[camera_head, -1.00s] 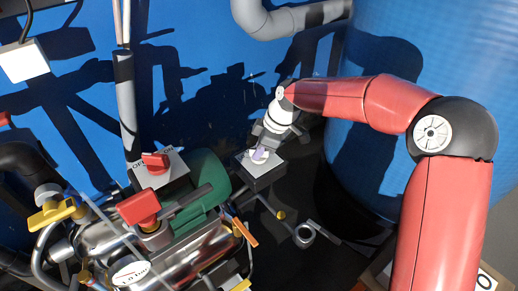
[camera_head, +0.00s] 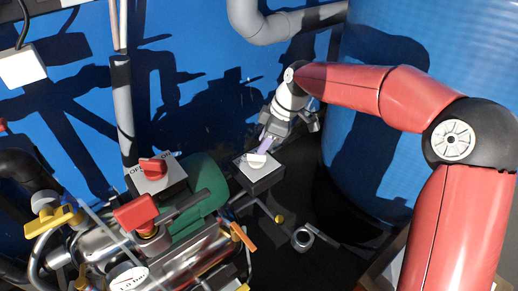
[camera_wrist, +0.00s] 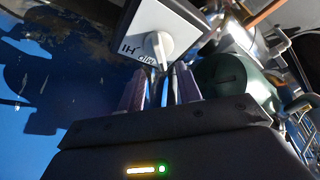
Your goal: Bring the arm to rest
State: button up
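My gripper (camera_head: 266,143) points down at a small dark box with a pale top plate and a white rotary knob (camera_head: 256,160). The fingers are just above and behind the knob in the head view. In the wrist view, the knob (camera_wrist: 160,48) lies just beyond the fingertips (camera_wrist: 160,75), and its lettered plate is partly cut off by the frame edge. A narrow gap shows between the two fingers, with nothing seen held in it. My red arm reaches in from the right.
A large blue tank (camera_head: 385,110) stands behind my arm. At left are a green motor (camera_head: 207,180), a switch box with a red knob (camera_head: 152,168), a red-handled valve (camera_head: 137,211) and a yellow-handled valve (camera_head: 52,220). A grey pipe (camera_head: 285,24) runs above.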

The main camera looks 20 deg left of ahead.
jog(key=shift+v, duration=0.9)
jog(key=s+d+r+m+t+h, duration=0.1)
jog(key=s+d+r+m+t, duration=0.2)
jog(key=d, duration=0.5)
jog(key=s+d+r+m+h, duration=0.2)
jog(key=d+m, duration=0.3)
jog(key=d, duration=0.3)
jog(key=s+d+r+m+t+h, duration=0.1)
jog(key=s+d+r+m+t, duration=0.15)
jog(key=d, duration=0.55)
jog(key=s+d+m+t, duration=0.1)
jog(key=s+d+m, duration=1)
jog(key=s+d, duration=0.2)
jog(key=shift+f, duration=0.5)
